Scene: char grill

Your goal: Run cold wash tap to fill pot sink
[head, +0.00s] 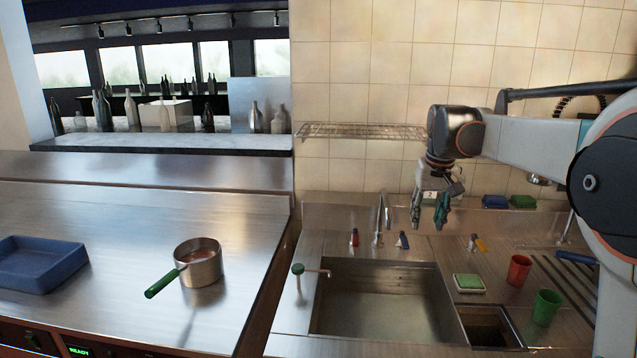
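The sink (385,347) is a square steel basin; its floor looks grey-green and I cannot tell whether it holds water. A slim spout (379,217) rises behind it. A blue-marked tap (403,240) is right of the spout, and a red-marked tap (354,238) is left of it. I cannot tell whether either is turned on; no stream shows. A steel pot (200,272) with a green handle stands on the left counter. My gripper (429,222) points down above the back edge of the sink, right of the spout. Its fingers are apart and empty.
A yellow-marked tap (479,243), a sponge dish (468,283), a red cup (519,270) and a green cup (546,307) stand right of the sink. A green-knobbed lever (298,269) sits at its left rim. A wire shelf (360,131) hangs behind. A blue tray (40,265) lies far left.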

